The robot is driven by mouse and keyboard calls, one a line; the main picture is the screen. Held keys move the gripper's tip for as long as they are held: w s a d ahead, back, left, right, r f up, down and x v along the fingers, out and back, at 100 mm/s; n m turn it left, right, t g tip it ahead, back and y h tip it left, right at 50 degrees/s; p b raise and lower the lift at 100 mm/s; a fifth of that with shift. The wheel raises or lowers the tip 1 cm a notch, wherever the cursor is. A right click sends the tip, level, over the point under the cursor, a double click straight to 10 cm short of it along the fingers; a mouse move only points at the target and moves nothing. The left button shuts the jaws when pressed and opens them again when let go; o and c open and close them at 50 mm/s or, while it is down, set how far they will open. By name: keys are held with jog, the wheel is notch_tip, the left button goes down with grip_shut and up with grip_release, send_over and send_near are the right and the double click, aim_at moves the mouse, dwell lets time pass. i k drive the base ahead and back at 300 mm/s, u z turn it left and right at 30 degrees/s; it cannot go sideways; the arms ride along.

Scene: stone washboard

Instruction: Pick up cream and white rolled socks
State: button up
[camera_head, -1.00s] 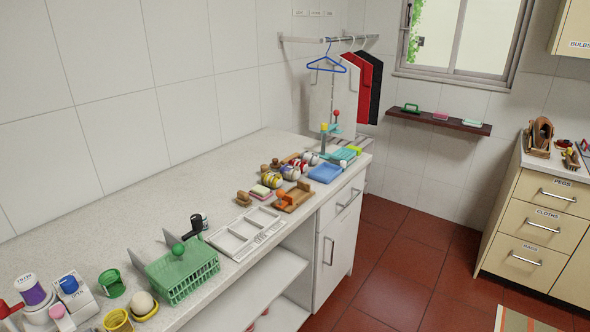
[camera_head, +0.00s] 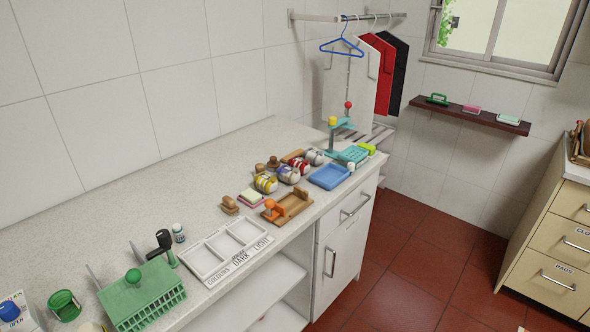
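Several rolled sock bundles sit in a cluster on the counter. The palest bundle (camera_head: 315,156), greyish white, is at the far end and looks like the cream and white rolled socks, though its exact colours are too small to be sure of. Nearer bundles are a yellow-striped one (camera_head: 265,182), a blue and red one (camera_head: 288,174) and a red and white one (camera_head: 301,165), lying close together. My gripper is not in view.
A blue tray (camera_head: 329,176) lies right of the socks, and a wooden holder (camera_head: 288,206) in front. The counter's back strip is clear. Red floor (camera_head: 410,250) is open on the right.

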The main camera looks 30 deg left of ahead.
aim_at(286, 173)
jog(key=i, duration=2.45)
jog(key=u, duration=2.7)
